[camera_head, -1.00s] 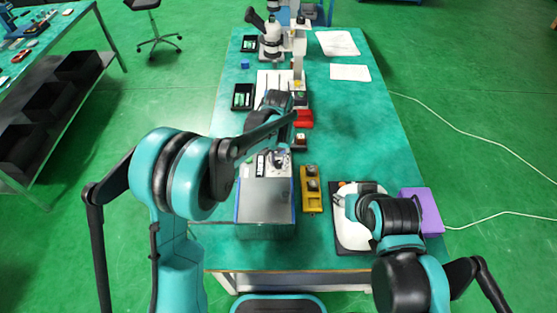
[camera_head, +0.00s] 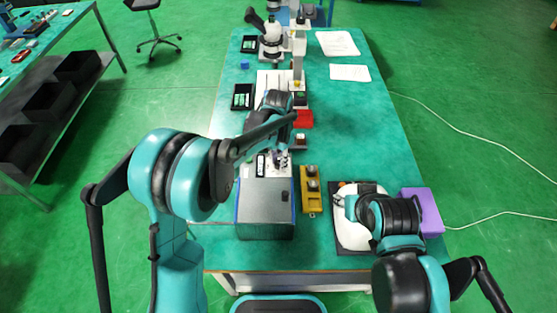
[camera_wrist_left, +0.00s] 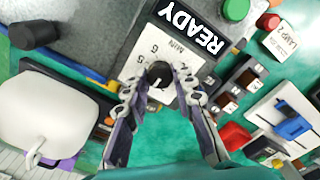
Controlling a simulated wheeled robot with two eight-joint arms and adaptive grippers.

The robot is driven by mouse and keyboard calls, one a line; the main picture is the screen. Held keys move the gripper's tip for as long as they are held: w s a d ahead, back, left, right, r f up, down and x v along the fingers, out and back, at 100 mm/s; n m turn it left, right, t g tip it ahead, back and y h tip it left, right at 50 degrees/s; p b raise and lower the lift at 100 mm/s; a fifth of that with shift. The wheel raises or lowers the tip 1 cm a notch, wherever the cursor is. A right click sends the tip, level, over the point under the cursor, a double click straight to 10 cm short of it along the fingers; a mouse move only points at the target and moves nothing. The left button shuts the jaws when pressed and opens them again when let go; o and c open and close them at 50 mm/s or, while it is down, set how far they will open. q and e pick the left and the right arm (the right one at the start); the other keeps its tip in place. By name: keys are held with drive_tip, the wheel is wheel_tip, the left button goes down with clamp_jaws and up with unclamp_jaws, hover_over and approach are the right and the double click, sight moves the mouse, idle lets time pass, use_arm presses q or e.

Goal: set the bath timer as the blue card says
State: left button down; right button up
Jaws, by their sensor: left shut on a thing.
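The bath timer (camera_wrist_left: 140,68) is a pale plate with a black knob (camera_wrist_left: 158,73), printed numerals 5 and 6 and "MIN", beside a black READY panel (camera_wrist_left: 188,28). In the head view the timer (camera_head: 268,168) lies at the far end of a grey box. My left gripper (camera_wrist_left: 158,85) is shut on the knob, with a fingertip on each side; in the head view the arm partly hides this gripper (camera_head: 280,160). I cannot make out a blue card. My right gripper is mostly hidden by its own arm near a white rounded object (camera_head: 352,233).
The grey box (camera_head: 262,208) has a black knob on top. A yellow block (camera_head: 311,203) stands right of it, and a purple box (camera_head: 432,212) is at the right. The right middle of the table is clear.

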sight(278, 163)
use_arm(q)
drive_tip(key=c, duration=1.3)
unclamp_jaws()
drive_tip(key=shift+o, duration=0.2)
wheel_tip(278, 163, up, 12)
drive_tip(key=s+a+r+n+t+b, duration=0.1)
drive_tip(key=s+a+r+n+t, duration=0.15)
drive_tip(key=s+a, duration=0.4)
drive_tip(key=s+a+f+n+t+b, duration=0.1)
drive_tip(key=s+a+f+n+t, duration=0.1)
drive_tip(key=s+a, duration=0.3)
drive_tip(key=s+a+f+n+t+b, duration=0.1)
drive_tip(key=s+a+f+n+t, duration=0.1)
drive_tip(key=s+a, duration=0.4)
drive_tip(key=s+f+n, duration=0.1)
drive_tip(key=s+n, duration=0.1)
drive_tip(key=s, duration=0.1)
drive_tip(key=shift+s+a+f+t, duration=0.15)
drive_tip(key=shift+s+a+t, duration=0.1)
drive_tip(key=shift+s+t, duration=0.15)
